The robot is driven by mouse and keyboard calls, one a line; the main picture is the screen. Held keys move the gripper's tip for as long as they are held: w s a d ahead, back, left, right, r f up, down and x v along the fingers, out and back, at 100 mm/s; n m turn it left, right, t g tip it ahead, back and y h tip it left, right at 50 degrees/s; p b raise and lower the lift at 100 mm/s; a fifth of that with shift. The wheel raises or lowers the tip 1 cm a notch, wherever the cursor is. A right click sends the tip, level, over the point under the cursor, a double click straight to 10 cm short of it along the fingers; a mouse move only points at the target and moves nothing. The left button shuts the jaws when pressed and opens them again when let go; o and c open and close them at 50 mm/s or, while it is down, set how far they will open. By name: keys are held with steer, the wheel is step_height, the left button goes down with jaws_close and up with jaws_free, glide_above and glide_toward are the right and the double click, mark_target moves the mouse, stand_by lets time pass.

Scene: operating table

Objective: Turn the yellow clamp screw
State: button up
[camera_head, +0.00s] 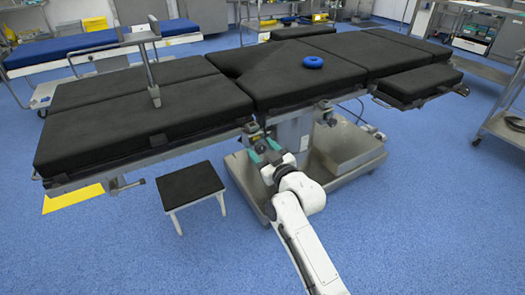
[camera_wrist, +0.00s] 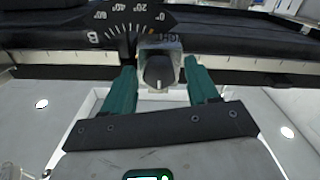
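My gripper (camera_head: 263,150) is at the side rail of the black-padded operating table (camera_head: 190,100), near the middle of its front edge. In the wrist view its two green fingers (camera_wrist: 160,78) are apart. A dark grey knob (camera_wrist: 158,71) with a pale pointer line shows in the space between them. I cannot tell whether the fingers touch its housing. A black dial plate (camera_wrist: 118,22) with a degree scale and an orange mark is just behind the knob. I see no clearly yellow screw in either view.
A black-topped stool (camera_head: 190,184) stands left of my arm. A yellow flat piece (camera_head: 72,198) lies beneath the table's left end. The table's metal base (camera_head: 345,150) is to the right of my gripper. A blue ring (camera_head: 313,62) lies on the padding. Blue floor is open in front.

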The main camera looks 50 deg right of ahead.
steer(key=c, duration=1)
steer(key=shift+o, duration=0.2)
